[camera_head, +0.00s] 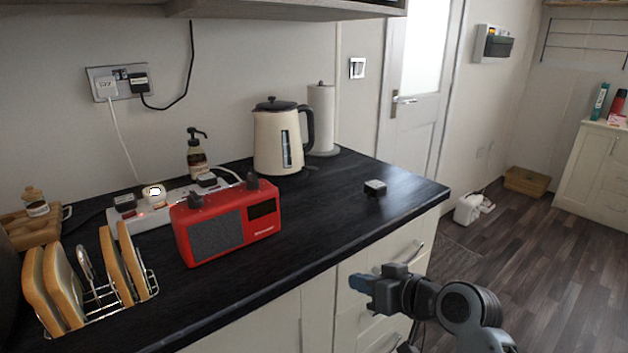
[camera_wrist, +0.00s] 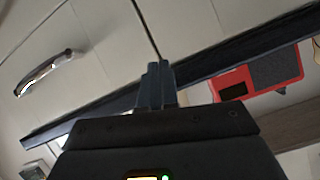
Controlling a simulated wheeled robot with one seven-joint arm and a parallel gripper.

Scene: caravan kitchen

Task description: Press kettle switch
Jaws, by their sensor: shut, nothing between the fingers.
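A cream kettle (camera_head: 278,142) with a black lid and a black handle stands upright at the back of the dark counter, near the wall. Its handle faces right, and a dark strip runs down its front. The switch cannot be made out clearly. My gripper (camera_head: 361,285) is in front of the counter's front edge, below the countertop and well apart from the kettle. In the wrist view my gripper (camera_wrist: 157,72) is shut and empty, with cupboard fronts beyond it. The kettle is not seen in the wrist view.
A red radio (camera_head: 228,222) stands left of centre on the counter (camera_head: 330,215), also in the wrist view (camera_wrist: 262,75). Left are a toast rack (camera_head: 98,297) and a power strip (camera_head: 150,218). A paper towel roll (camera_head: 321,115) stands behind the kettle. A small box (camera_head: 375,187) lies right.

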